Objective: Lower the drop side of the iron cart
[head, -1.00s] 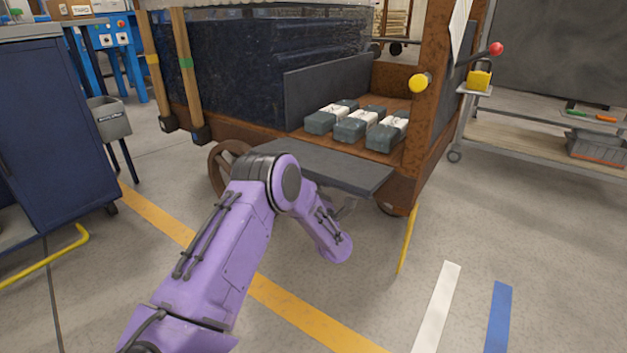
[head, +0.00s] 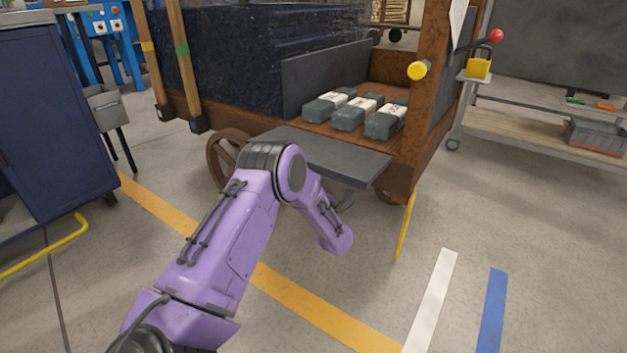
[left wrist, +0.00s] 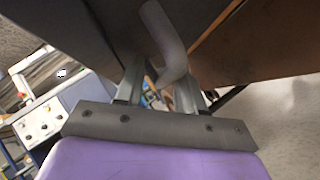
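The rusty iron cart (head: 403,165) stands at the centre with its front opening clear. Its dark grey drop side (head: 335,160) sticks outward from the deck edge, nearly flat. My left arm reaches in from the lower left, and its forearm hangs in front of the panel. My left gripper is hidden in the head view. In the left wrist view, the gripper's fingers (left wrist: 157,88) stand apart, with background visible between them. A grey bent handle (left wrist: 163,40) comes down to the fingers, close to the right one; firm contact cannot be told. My right gripper is out of view.
Several grey-and-white blocks (head: 350,117) lie on the cart deck. A yellow knob (head: 418,70) and a red-tipped lever (head: 495,36) are at the cart's right post. A blue cabinet (head: 55,125) stands left.

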